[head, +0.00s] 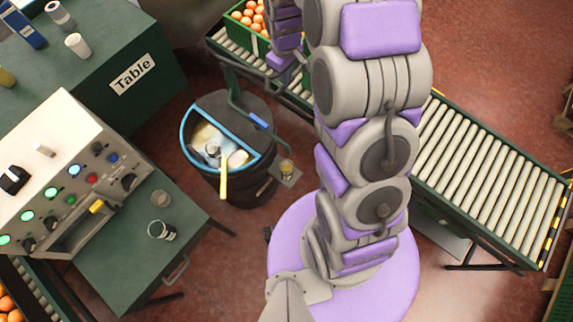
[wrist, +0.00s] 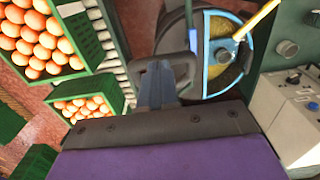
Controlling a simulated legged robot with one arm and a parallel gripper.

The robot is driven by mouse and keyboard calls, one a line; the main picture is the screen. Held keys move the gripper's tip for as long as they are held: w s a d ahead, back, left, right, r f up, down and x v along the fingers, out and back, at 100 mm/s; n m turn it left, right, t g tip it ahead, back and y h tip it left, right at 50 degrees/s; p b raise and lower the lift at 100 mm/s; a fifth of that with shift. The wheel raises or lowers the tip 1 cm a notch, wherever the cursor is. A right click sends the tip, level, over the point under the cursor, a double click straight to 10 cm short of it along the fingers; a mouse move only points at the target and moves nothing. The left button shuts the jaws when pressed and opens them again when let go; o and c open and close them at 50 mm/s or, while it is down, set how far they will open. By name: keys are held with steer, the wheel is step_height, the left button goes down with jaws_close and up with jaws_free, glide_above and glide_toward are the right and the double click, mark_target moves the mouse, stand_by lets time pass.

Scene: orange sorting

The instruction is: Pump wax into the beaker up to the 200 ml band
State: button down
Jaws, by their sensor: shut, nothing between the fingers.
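The dark wax drum (head: 233,110) has a blue-rimmed half opening with pale wax (head: 208,139) and a yellow-handled tool (head: 223,182) in it. A green pump lever with a blue grip (head: 258,121) rises at its right side. A small beaker (head: 286,168) with something yellowish stands on a grey plate beside the drum; its level against any band is too small to read. In the wrist view, my gripper (wrist: 157,84) is shut and empty, with the blue-rimmed drum opening (wrist: 222,55) just beyond it to the right. My arm hides part of the scene.
A roller conveyor (head: 490,170) runs behind my arm, with a green crate of oranges (head: 233,30) at its left end. The control panel (head: 70,170) and a green bench with two glass vessels (head: 161,231) stand left. The green table (head: 95,85) is at back left.

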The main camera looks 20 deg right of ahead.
stand_by(0.5)
step_height(320, 180, down, 16)
steer(key=b, duration=0.3)
step_height(320, 180, up, 16)
steer(key=p, duration=0.4)
steer(key=shift+r+p, duration=0.15)
steer(key=shift+p, duration=0.25)
stand_by(0.4)
step_height(320, 180, down, 16)
steer(key=b, duration=0.3)
step_height(320, 180, up, 16)
steer(key=p, duration=0.4)
steer(key=shift+r, duration=0.1)
